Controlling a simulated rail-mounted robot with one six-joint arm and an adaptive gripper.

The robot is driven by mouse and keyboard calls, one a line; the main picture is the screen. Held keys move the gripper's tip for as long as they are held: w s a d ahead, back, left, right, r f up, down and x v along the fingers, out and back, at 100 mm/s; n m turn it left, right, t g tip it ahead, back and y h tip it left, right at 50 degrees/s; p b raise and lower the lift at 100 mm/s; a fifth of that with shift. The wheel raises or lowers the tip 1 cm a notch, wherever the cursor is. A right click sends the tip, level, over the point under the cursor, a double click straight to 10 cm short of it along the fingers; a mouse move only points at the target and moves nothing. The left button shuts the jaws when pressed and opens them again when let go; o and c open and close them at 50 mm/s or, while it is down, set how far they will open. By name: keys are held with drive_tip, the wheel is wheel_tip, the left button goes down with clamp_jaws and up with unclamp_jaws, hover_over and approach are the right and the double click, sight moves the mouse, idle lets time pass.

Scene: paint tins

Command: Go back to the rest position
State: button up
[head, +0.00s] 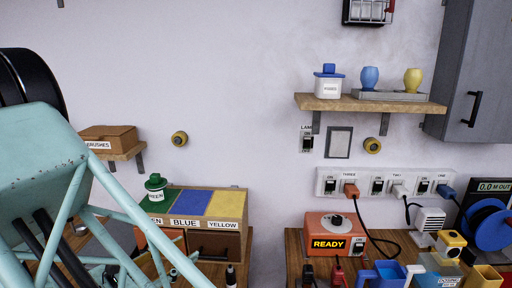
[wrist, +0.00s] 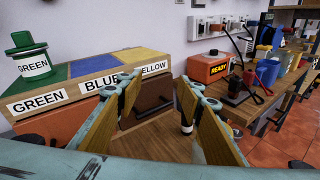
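My gripper (wrist: 158,95) is open in the wrist view, its two wood-faced fingers apart with nothing between them. It points past the front of a wooden box with a green, a blue and a yellow panel on top (wrist: 112,64); the box also shows in the head view (head: 227,203). A white tin labelled GREEN with a green lid (wrist: 30,62) stands upright on the green panel, to the left of my fingers and clear of them. The tin also shows in the head view (head: 155,190). In the head view my arm hides part of the box's left side.
An orange READY unit (head: 335,238) stands on the right bench beside several cups and a blue reel (head: 489,228). A shelf (head: 367,104) above holds a blue-lidded tin (head: 328,84) and two vases. A BRUSHES box (head: 108,138) sits on a left shelf.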

drive_tip(key=s+d+r+m+g+h, duration=0.1)
drive_tip(key=d+r+m+g, duration=0.3)
drive_tip(key=d, duration=0.8)
drive_tip(key=s+d+r+m+g, duration=0.1)
drive_tip(key=d+r+m+g, duration=0.35)
drive_tip(key=d, duration=0.65)
drive_tip(key=s+d+r+m+g+h, duration=0.1)
drive_tip(key=d+r+m+g, duration=0.3)
drive_tip(key=d, duration=0.8)
drive_tip(key=s+d+r+m+g+y+p, duration=0.1)
drive_tip(key=s+d+r+m+g+y, duration=0.3)
drive_tip(key=s+d+m, duration=0.5)
drive_tip(key=s+r+m+t+y, duration=0.2)
drive_tip(key=s+t+y, duration=0.1)
drive_tip(key=s, duration=0.7)
drive_tip(key=s+a+r+m+t+y+b, duration=0.1)
drive_tip(key=s+r+m+t+y, duration=0.2)
drive_tip(key=s, duration=0.8)
drive_tip(key=shift+r+t+y, duration=0.25)
drive_tip(key=shift+t+y, duration=0.3)
drive_tip(key=shift+y, duration=0.15)
drive_tip(key=shift+s, duration=0.1)
